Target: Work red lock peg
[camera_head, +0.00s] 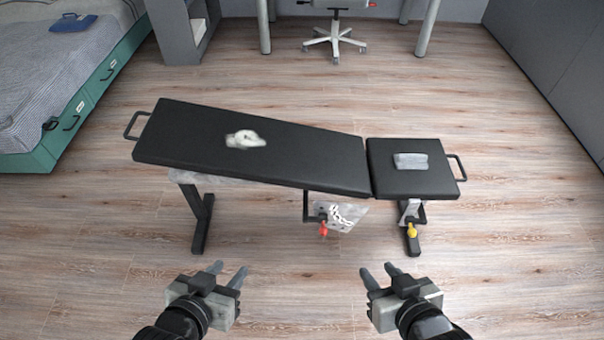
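A small red lock peg (323,230) shows below the front edge of the black padded bench (270,152), beside a pale plate with dark markings (343,214). A yellow peg (412,230) is on the bench's right leg. My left gripper (227,272) is open and empty over the floor, in front of the bench and left of the red peg. My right gripper (377,272) is open and empty, in front of the bench and a little right of the red peg. Both are apart from the bench.
A white object (245,140) lies on the long pad and a grey block (410,161) on the short seat pad (387,182). A bed (60,80) is at the left and a swivel chair base (335,40) at the back. The floor between bench and grippers is clear.

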